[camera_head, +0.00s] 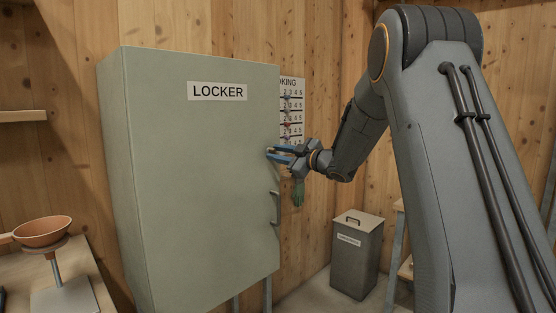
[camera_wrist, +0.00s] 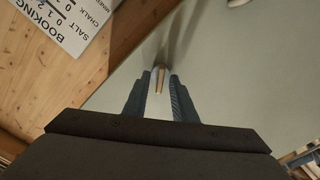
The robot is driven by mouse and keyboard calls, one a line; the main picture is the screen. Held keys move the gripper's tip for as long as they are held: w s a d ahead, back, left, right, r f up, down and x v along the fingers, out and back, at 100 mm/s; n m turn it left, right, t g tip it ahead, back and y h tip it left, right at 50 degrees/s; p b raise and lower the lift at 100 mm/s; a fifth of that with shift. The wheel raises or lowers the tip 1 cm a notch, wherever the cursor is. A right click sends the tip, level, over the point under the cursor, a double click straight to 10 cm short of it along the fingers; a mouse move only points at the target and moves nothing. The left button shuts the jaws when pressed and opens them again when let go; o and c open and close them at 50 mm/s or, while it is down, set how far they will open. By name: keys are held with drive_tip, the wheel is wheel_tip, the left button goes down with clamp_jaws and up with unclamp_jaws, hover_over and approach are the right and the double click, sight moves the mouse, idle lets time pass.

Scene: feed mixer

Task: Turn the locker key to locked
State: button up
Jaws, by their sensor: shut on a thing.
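The grey-green locker (camera_head: 200,180) stands in the middle of the head view, its door closed and labelled LOCKER. My gripper (camera_head: 272,153) reaches in from the right, its blue fingers at the right edge of the locker door, above the door handle (camera_head: 275,208). In the wrist view my gripper (camera_wrist: 160,95) is shut on a small tan, flat piece, seemingly the locker key (camera_wrist: 160,78), against the locker door (camera_wrist: 230,70). The key's turn angle and the keyhole are hidden by the fingers.
A numbered booking board (camera_head: 291,110) hangs on the wooden wall close behind my gripper, with a green thing (camera_head: 298,192) below it. A grey lidded bin (camera_head: 356,255) stands on the floor at right. An orange bowl (camera_head: 42,231) sits on a scale at left.

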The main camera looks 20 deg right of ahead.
drive_tip(key=n+b, duration=0.8)
drive_tip(key=n, duration=0.2)
drive_tip(key=shift+a+f+b, duration=0.1)
drive_tip(key=shift+f+b, duration=0.05)
drive_tip(key=shift+b, duration=0.15)
idle(0.4)
drive_tip(key=o, duration=1)
drive_tip(key=shift+s, duration=0.1)
drive_tip(key=v, duration=0.7)
drive_tip(key=shift+s+d, duration=0.25)
drive_tip(key=shift+s, duration=0.05)
